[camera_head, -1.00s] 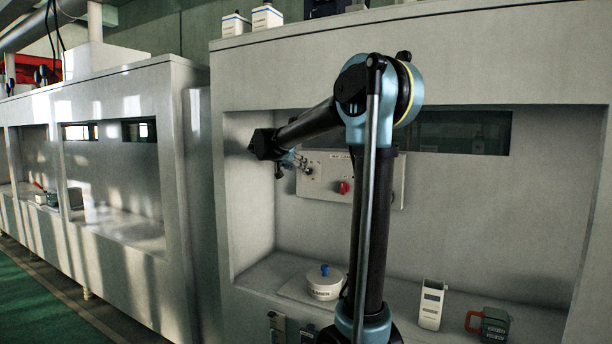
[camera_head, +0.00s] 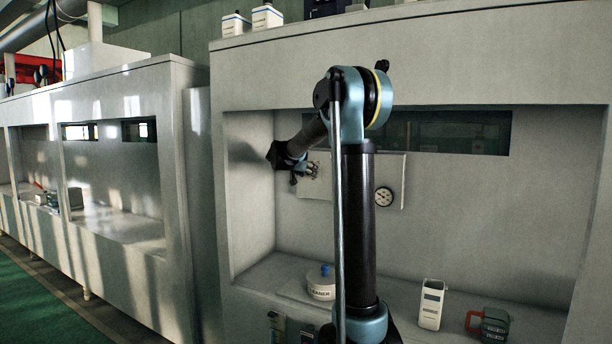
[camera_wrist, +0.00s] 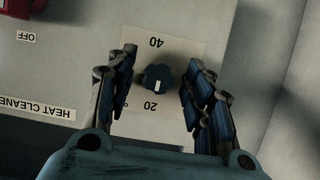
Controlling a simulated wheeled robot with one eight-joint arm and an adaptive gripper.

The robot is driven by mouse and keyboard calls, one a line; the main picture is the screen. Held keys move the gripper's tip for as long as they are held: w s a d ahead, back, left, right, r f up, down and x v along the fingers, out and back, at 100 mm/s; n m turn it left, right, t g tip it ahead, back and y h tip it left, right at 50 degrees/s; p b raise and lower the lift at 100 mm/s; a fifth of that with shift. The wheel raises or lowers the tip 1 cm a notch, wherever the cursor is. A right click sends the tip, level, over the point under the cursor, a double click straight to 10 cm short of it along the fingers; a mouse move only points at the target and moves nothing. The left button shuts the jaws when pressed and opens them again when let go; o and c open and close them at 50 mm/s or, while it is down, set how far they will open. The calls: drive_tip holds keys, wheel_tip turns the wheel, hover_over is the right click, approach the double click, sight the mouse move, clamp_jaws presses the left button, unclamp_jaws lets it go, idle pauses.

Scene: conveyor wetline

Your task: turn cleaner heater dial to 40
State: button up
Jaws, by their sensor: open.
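The heater dial is a dark blue round knob (camera_wrist: 158,78) on a pale plate, seen upside down in the wrist view. The 40 mark is above it and the 20 mark below it. Its white pointer line lies on the lower half, toward the 20. My gripper (camera_wrist: 162,62) is open, with one finger on each side of the knob and visible gaps between. In the head view my gripper (camera_head: 308,170) is at the left part of the control panel (camera_head: 394,168), and the dial is hidden there.
A red switch (camera_wrist: 22,7) marked OFF and a HEAT CLEANER label (camera_wrist: 37,107) are beside the dial plate. A round gauge (camera_head: 384,197) is on the panel. Below stand a lidded white pot (camera_head: 321,285), a white container (camera_head: 432,304) and a red-handled jug (camera_head: 490,325).

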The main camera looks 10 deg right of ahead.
drive_tip(key=shift+c, duration=0.4)
drive_tip(key=c, duration=1)
drive_tip(key=shift+a, duration=0.1)
